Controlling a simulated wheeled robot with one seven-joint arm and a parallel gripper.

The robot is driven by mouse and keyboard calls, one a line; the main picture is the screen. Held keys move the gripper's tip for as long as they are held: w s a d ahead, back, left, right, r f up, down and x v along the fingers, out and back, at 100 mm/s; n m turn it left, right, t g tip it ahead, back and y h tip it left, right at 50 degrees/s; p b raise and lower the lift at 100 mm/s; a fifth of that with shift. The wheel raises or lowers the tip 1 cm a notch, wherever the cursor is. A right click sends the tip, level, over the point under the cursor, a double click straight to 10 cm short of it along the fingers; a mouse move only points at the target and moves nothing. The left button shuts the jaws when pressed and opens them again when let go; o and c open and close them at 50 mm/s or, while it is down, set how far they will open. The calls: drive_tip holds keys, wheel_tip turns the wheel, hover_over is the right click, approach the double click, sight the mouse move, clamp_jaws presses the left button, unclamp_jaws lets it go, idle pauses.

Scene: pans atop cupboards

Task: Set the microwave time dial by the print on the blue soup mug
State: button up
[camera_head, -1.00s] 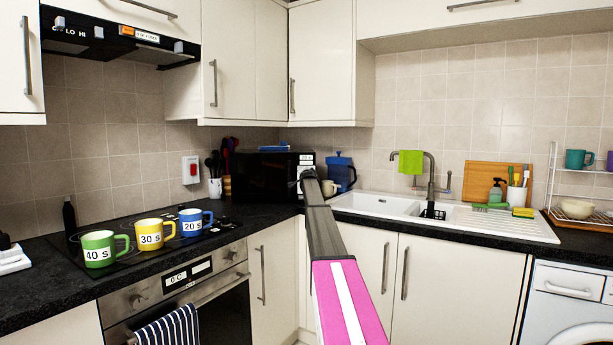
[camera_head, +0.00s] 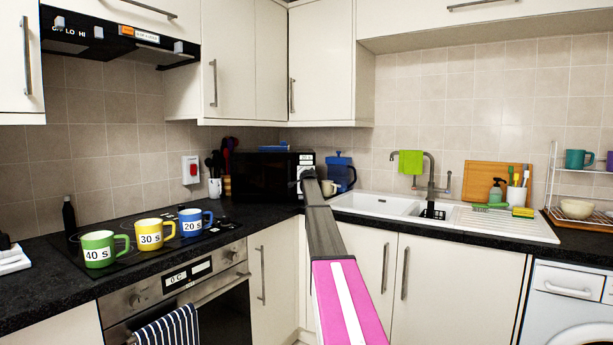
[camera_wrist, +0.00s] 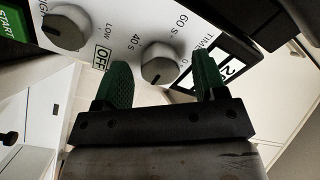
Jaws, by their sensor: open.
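The blue mug (camera_head: 195,222) stands on the hob and its white label reads "20 s". The black microwave (camera_head: 262,176) stands in the back corner, its light control panel at its right edge, partly behind my arm. In the wrist view the time dial (camera_wrist: 161,64) is a round grey knob beside the prints "40 s" and "60 s", with a dark mark on its face. My gripper (camera_wrist: 162,78) is open, its green fingers on either side of the dial with gaps visible. A display (camera_wrist: 232,72) is partly hidden by a finger; a "2" shows.
A second knob (camera_wrist: 66,27) with "LOW" print and a green START button (camera_wrist: 12,24) are on the same panel. A green "40 s" mug (camera_head: 98,249) and a yellow "30 s" mug (camera_head: 149,234) stand beside the blue one.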

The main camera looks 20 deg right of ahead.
drive_tip(key=v, duration=1)
drive_tip(key=s+a+f+n+g+y, duration=0.1)
drive_tip(key=s+a+f+n+g, duration=0.15)
drive_tip(key=s+a+f, duration=0.65)
drive_tip(key=s+a+f+n+g+y, duration=0.1)
drive_tip(key=s+a+f+g, duration=0.2)
drive_tip(key=s+f, duration=0.7)
drive_tip(key=s+a+f+n+g+y, duration=0.15)
drive_tip(key=s+a+f, duration=0.4)
drive_tip(key=f, duration=0.85)
drive_tip(key=s+a+f+n+g, duration=0.3)
drive_tip(key=s+f, duration=0.3)
drive_tip(key=s, duration=0.6)
drive_tip(key=s+a+f+n+g+y, duration=0.1)
drive_tip(key=s+a+f, duration=0.5)
drive_tip(key=s, duration=0.7)
drive_tip(key=s+a+f+n+g, duration=0.4)
drive_tip(key=s+a+f+g, duration=0.1)
drive_tip(key=s, duration=0.7)
drive_tip(key=shift+s+f+n+g+y, duration=0.35)
drive_tip(key=shift+f+g, duration=0.25)
drive_tip(key=shift+f, duration=0.1)
